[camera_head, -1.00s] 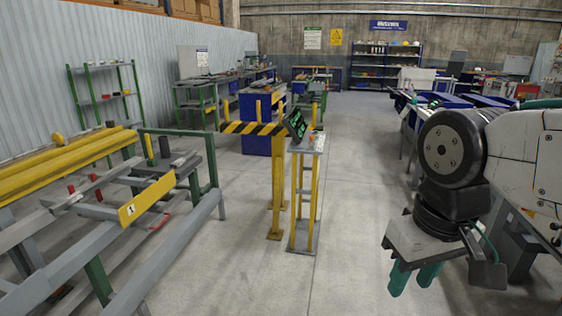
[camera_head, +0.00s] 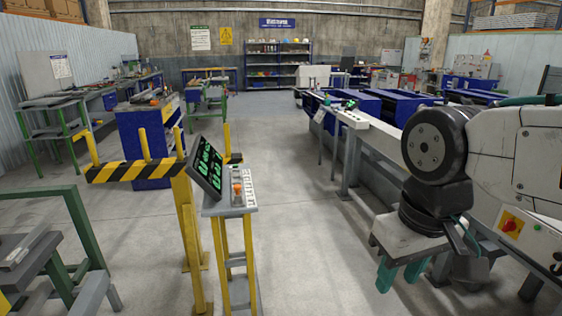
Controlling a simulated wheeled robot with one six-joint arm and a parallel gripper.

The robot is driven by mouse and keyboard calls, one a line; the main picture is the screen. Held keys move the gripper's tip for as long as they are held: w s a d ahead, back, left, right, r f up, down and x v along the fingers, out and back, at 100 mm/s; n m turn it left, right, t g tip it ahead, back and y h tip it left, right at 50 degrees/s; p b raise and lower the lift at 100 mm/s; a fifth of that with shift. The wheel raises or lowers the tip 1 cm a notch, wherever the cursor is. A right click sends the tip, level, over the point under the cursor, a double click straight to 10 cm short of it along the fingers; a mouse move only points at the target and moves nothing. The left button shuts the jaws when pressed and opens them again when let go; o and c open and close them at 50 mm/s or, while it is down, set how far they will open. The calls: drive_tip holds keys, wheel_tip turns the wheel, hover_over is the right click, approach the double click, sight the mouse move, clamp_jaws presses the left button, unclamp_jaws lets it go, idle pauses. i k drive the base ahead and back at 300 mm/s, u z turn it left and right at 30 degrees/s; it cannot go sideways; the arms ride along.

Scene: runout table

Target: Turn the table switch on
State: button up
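A red rotary switch (camera_head: 510,225) on a yellow plate shows at the right, on a light grey panel partly hidden behind my arm. I cannot read its position. My gripper (camera_head: 401,276) hangs down at the lower right with two green fingers apart and nothing visible between them. It is left of and lower in the picture than the red switch, and apart from it. A long grey runout table (camera_head: 378,141) stretches away behind my arm, and a small control box (camera_head: 352,118) stands on its far part.
A yellow-legged control stand (camera_head: 231,208) with a tilted green-lit screen (camera_head: 206,167) and buttons stands left of centre. A striped black-and-yellow barrier (camera_head: 134,171) joins it on the left. A green-framed rack (camera_head: 75,225) is at lower left. The floor between stand and runout table is clear.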

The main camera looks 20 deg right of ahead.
sight(509, 226)
drive_tip(key=z, duration=0.9)
drive_tip(key=i, duration=1.05)
drive_tip(key=z, duration=1.4)
drive_tip(key=i, duration=0.5)
drive_tip(key=z, duration=0.2)
